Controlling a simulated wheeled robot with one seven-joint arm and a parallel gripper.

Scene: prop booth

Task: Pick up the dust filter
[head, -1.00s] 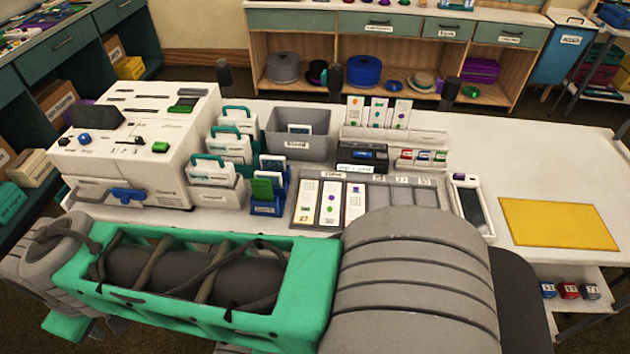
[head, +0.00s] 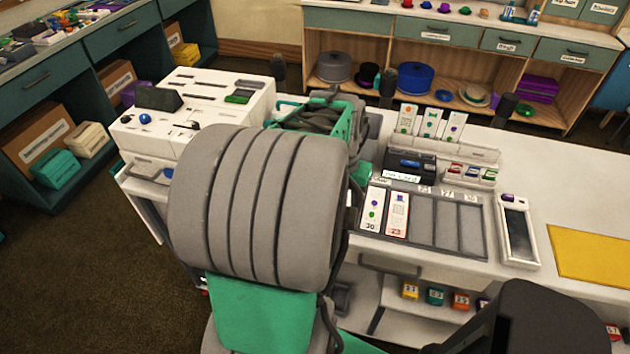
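I cannot pick out a dust filter in the head view. A white machine (head: 150,133) with a blue knob and a green piece on top stands at the left end of the worktable (head: 585,185). My arm reaches forward across the front of the machine and the table, and its large grey and green links cover the machine's right side and the table just right of it. My gripper does not show; it is out of sight behind or beyond these links.
A card rack (head: 466,155) stands behind the tray. Small coloured boxes sit on a shelf below.

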